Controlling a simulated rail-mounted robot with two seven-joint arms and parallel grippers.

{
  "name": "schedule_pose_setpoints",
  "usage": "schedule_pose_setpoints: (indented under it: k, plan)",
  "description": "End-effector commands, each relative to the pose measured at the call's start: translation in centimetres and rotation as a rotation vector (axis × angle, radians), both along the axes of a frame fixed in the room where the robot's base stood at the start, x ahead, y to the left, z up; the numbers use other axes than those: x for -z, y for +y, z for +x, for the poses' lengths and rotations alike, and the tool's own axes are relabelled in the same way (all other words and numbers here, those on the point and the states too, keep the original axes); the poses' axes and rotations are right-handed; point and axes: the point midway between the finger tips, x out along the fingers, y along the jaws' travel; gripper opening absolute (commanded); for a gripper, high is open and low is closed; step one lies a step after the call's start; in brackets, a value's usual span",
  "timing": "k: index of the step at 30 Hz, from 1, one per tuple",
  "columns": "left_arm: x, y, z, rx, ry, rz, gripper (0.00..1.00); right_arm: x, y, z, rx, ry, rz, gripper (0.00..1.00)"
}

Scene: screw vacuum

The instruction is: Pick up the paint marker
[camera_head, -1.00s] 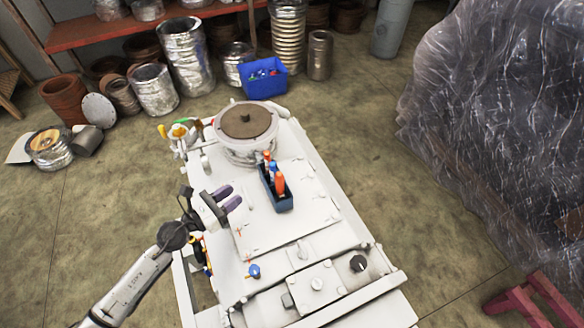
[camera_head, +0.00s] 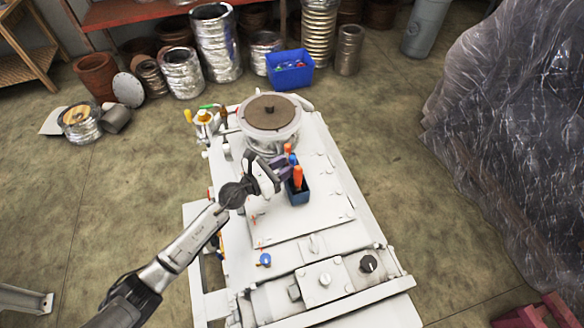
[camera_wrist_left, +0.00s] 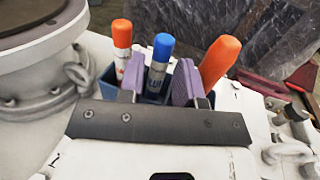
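A small dark blue holder (camera_head: 300,196) stands on the white machine top. In it are a blue-capped marker (camera_wrist_left: 159,66), an orange-capped marker (camera_wrist_left: 122,40) and a thicker orange-handled item (camera_wrist_left: 219,62). My left gripper (camera_head: 282,168) is at the holder from the left. In the left wrist view its purple fingers (camera_wrist_left: 158,80) are open, one on each side of the blue-capped marker, with small gaps seeming to show. The lower ends of the markers are hidden by the gripper and holder. I cannot tell which one is the paint marker. My right gripper is not in view.
A round lidded port (camera_head: 269,112) rises just behind the holder. Knobs and fittings (camera_head: 368,263) stand at the machine's front. A blue bin (camera_head: 290,70) and metal ducts sit on the floor behind. A plastic-wrapped pile (camera_head: 510,130) is at right.

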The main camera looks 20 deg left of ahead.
Motion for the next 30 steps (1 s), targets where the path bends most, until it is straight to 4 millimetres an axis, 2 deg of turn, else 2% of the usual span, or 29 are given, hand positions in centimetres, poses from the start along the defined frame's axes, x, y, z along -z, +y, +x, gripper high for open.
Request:
schedule_pose_setpoints:
  k: [6, 17, 26, 30]
  plan:
    - [0.1, -1.4, 2.0, -0.001, -0.002, -0.001, 0.32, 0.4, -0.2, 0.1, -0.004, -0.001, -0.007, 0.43]
    - [0.1, -1.7, 2.4, 0.000, 0.000, 0.000, 0.31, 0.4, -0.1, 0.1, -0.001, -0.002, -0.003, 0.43]
    - [0.0, -1.7, 2.4, 0.000, 0.000, 0.000, 0.02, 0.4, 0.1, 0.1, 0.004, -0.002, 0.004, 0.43]
    - [0.0, -1.7, 2.4, 0.000, -0.001, 0.001, 0.00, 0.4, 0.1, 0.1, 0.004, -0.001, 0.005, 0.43]
